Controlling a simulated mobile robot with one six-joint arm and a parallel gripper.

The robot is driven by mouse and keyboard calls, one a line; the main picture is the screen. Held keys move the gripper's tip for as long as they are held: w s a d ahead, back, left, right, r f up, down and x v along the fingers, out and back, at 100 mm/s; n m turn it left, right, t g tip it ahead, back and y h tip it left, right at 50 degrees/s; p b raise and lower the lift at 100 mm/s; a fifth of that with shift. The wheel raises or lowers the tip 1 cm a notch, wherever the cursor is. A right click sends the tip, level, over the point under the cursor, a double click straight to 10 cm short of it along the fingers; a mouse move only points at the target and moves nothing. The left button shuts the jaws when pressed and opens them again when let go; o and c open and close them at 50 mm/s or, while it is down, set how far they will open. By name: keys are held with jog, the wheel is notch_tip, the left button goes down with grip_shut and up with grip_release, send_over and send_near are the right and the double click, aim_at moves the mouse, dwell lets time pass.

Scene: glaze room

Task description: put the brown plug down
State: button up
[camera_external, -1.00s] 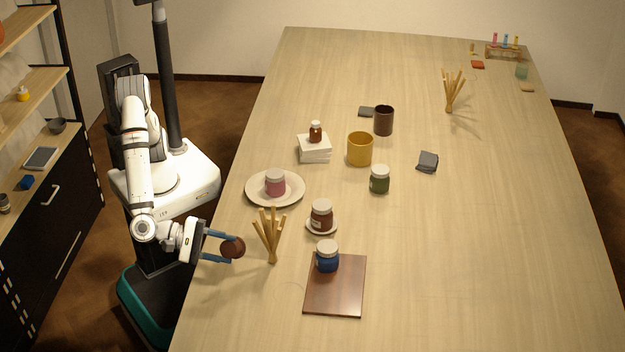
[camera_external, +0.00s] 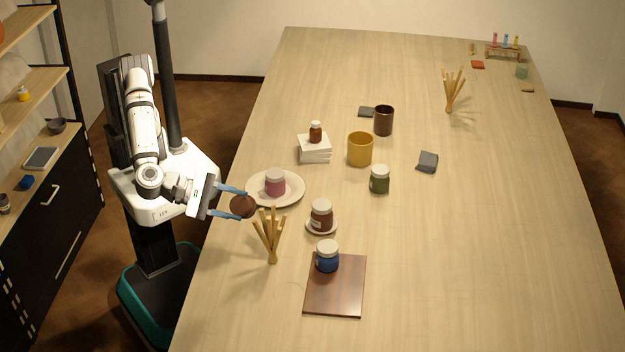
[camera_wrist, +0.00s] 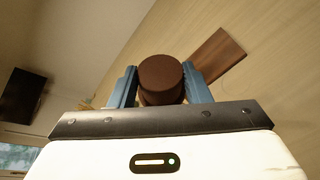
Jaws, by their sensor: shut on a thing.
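The brown plug (camera_external: 243,206) is a dark brown, rounded piece held between the blue fingers of my gripper (camera_external: 236,201).
Wooden sticks (camera_external: 270,240) stand close by the plug. A cream plate (camera_external: 293,198) bears a pink jar (camera_external: 275,183). A brown jar (camera_external: 321,216) stands on a small saucer, and a blue jar (camera_external: 327,257) on a brown board (camera_external: 335,298). The table's right side is largely clear.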

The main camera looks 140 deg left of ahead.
jog(key=w+a+n+g+y+p, duration=0.1)
jog(key=w+a+n+g, duration=0.15)
jog(key=a, duration=0.85)
jog(key=w+a+n+g+p, duration=0.1)
jog(key=w+a+n, duration=0.3)
jog(key=a, duration=0.6)
jog(key=s+a+n+g+p, duration=0.1)
jog(key=a+n, duration=0.3)
jog(key=a, duration=0.9)
jog(key=s+a+n+g, duration=0.2)
jog(key=a+n, duration=0.1)
jog(key=a, duration=1)
jog(key=shift+n+t+y, duration=0.35)
jog(key=shift+n+y, duration=0.05)
jog(key=shift+n, duration=0.05)
jog(key=shift+w+d+f+p, duration=0.1)
jog(key=shift+d+f+p, duration=0.05)
jog(key=shift+f, duration=3.35)
jog(key=shift+w+d+f+p, duration=0.1)
jog(key=shift+d+f+p, duration=0.1)
jog(key=shift+f, duration=3.25)
jog(key=shift+d+f+p, duration=0.1)
jog(key=shift+f+p, duration=0.05)
jog(key=shift+f, duration=3.35)
jog(key=shift+f, duration=0.25)
jog(key=o, duration=1.1)
jog(key=shift+r, duration=0.1)
